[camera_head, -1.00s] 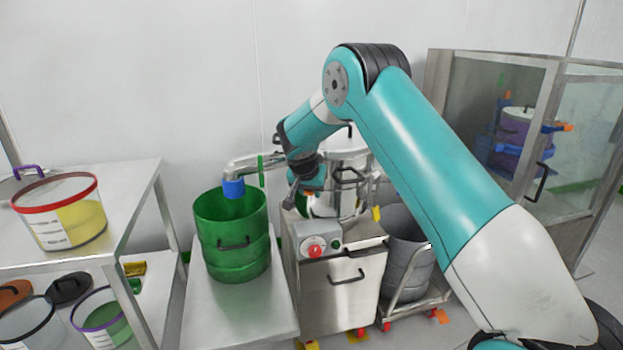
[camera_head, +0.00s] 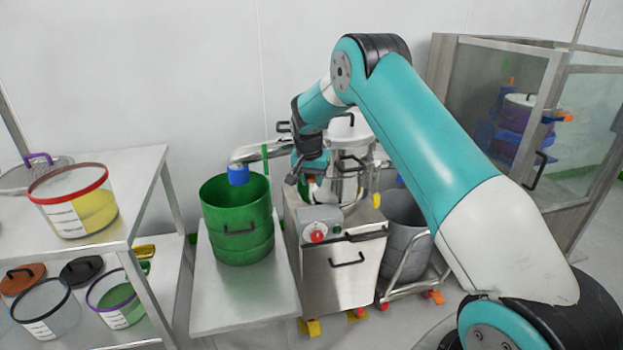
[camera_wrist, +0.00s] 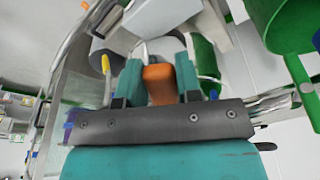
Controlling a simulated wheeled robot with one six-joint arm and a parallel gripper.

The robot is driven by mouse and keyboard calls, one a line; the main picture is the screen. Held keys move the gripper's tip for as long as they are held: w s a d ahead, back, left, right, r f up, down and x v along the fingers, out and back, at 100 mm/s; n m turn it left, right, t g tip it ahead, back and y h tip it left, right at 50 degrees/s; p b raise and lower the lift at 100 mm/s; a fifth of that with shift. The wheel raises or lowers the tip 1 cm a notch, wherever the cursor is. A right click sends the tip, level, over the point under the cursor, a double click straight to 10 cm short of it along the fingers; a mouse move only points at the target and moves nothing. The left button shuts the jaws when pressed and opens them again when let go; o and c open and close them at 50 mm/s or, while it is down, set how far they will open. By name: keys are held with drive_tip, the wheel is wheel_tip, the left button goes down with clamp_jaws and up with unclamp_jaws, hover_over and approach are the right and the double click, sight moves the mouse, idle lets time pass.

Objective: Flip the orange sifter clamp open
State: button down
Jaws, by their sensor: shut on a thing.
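The orange sifter clamp (camera_wrist: 158,85) shows in the wrist view between the two teal fingers of my gripper (camera_wrist: 158,70). The fingers are shut on it, one on each side. In the head view my gripper (camera_head: 303,182) is at the left front of the steel sifter (camera_head: 347,140), which stands on a steel cabinet (camera_head: 345,270). There the clamp is mostly hidden behind my gripper, and I cannot tell its angle.
A green drum (camera_head: 236,235) stands on a steel table (camera_head: 245,305) to the left, under a blue-tipped spout (camera_head: 238,174). A red button (camera_head: 317,236) is on the cabinet front. A grey drum (camera_head: 402,225) is close on the right. A shelf with tubs is at far left.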

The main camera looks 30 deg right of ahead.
drive_tip(key=shift+w+d+r, duration=0.5)
drive_tip(key=shift+d+r, duration=0.1)
drive_tip(key=shift+r, duration=0.25)
drive_tip(key=c, duration=1.1)
unclamp_jaws()
drive_tip(key=shift+d+f, duration=0.1)
drive_tip(key=o, duration=0.3)
drive_tip(key=shift+d, duration=0.15)
drive_tip(key=shift+a+f, duration=0.2)
drive_tip(key=shift+a, duration=0.2)
drive_tip(key=v, duration=1.7)
drive_tip(key=shift+s+b, duration=0.3)
drive_tip(key=shift+b, duration=0.1)
drive_tip(key=shift+a+r, duration=0.15)
